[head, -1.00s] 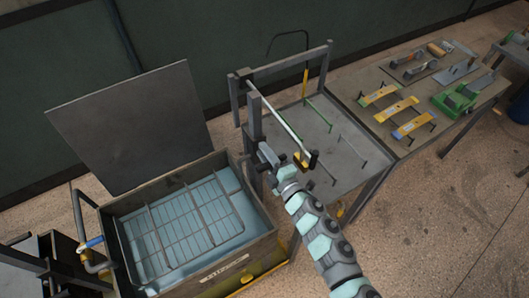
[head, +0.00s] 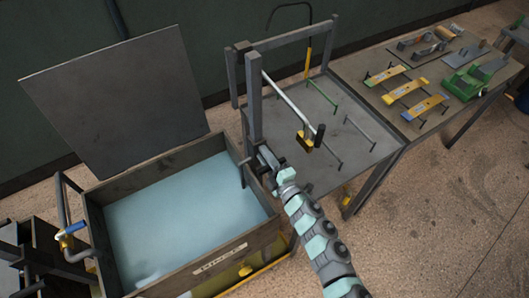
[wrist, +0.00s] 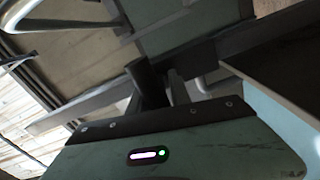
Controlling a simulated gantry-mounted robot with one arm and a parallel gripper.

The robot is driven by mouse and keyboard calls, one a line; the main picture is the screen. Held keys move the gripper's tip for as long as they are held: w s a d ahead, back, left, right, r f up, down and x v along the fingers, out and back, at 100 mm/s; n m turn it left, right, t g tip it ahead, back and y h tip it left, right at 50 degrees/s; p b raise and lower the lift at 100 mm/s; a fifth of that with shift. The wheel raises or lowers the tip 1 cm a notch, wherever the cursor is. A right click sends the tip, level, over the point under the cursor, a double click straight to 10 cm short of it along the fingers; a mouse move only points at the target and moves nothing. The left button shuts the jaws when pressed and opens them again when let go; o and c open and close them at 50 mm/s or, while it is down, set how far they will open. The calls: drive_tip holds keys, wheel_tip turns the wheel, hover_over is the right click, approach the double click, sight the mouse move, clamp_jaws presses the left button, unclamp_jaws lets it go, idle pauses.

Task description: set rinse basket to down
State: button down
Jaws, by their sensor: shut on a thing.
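The rinse tank (head: 222,268), with a label on its front wall, is filled with pale blue water (head: 175,222). The wire rinse basket does not show at the surface and is hidden under the water. My gripper (head: 262,165) is at the tank's right rim, beside an upright dark post (head: 254,105). It is shut on a dark handle (head: 244,173) by the rim, which looks like the basket's handle. In the wrist view my gripper (wrist: 150,90) closes around a dark bar; the exact contact is partly hidden.
The open lid (head: 115,110) stands behind the tank. A pipe with a blue-handled valve (head: 72,230) is at the left. A frame with a slanted rod (head: 287,98) stands over a grey table. The right-hand bench (head: 365,92) holds several yellow and green tools.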

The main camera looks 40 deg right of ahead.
drive_tip(key=shift+s+d+f+b, duration=0.15)
drive_tip(key=shift+f+b, duration=0.15)
drive_tip(key=shift+f, duration=1.05)
drive_tip(key=c, duration=1.2)
unclamp_jaws()
drive_tip(key=shift+c, duration=0.2)
drive_tip(key=shift+r, duration=0.15)
drive_tip(key=v, duration=1)
drive_tip(key=shift+s+a, duration=0.25)
drive_tip(key=shift+s, duration=0.05)
